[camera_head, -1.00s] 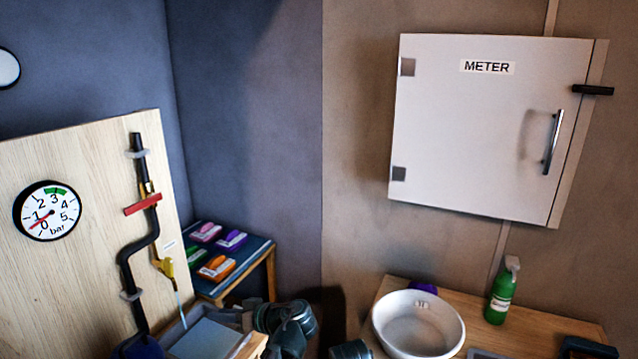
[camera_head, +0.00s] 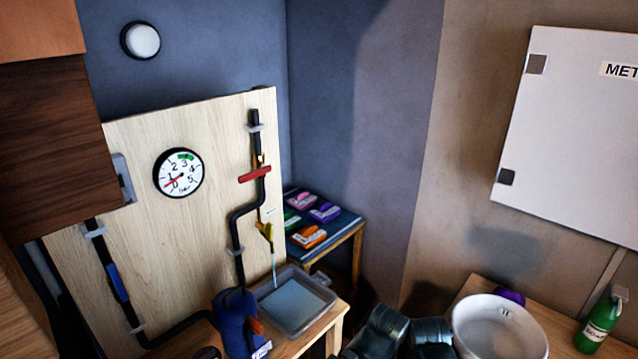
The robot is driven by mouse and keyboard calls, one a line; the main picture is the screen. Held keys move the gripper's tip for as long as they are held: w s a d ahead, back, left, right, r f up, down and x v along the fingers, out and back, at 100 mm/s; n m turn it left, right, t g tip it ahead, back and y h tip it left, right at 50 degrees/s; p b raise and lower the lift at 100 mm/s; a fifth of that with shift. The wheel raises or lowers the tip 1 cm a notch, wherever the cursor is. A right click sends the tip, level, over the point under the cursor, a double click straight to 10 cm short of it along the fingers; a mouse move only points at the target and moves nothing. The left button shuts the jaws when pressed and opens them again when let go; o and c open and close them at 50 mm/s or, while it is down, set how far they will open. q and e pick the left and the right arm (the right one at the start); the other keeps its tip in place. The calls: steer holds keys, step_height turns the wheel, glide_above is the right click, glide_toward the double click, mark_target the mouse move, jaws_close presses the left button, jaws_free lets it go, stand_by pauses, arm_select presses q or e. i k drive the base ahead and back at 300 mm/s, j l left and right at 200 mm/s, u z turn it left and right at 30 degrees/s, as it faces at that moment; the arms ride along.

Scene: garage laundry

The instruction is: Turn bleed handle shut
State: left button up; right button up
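The yellow bleed handle (camera_head: 265,231) sits on the lower part of the black pipe on the wooden board (camera_head: 135,150). It slants down, and a thin pale stream (camera_head: 274,268) runs below it to a grey tray (camera_head: 325,299) holding pale blue liquid. A red handle (camera_head: 255,174) lies across the pipe higher up. The round pressure gauge (camera_head: 178,173) has its red needle low, between 0 and 1. Dark segments of my arm show at the bottom edge, but neither gripper is in view.
A blue object with an orange part (camera_head: 236,322) stands left of the tray. Brown cabinets (camera_head: 52,150) are at left. A small table (camera_head: 355,240) with coloured packs stands behind. A white basin (camera_head: 500,330) and green bottle (camera_head: 601,320) are at right.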

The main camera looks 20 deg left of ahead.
mark_target(268, 229)
steer(key=u, duration=1.5)
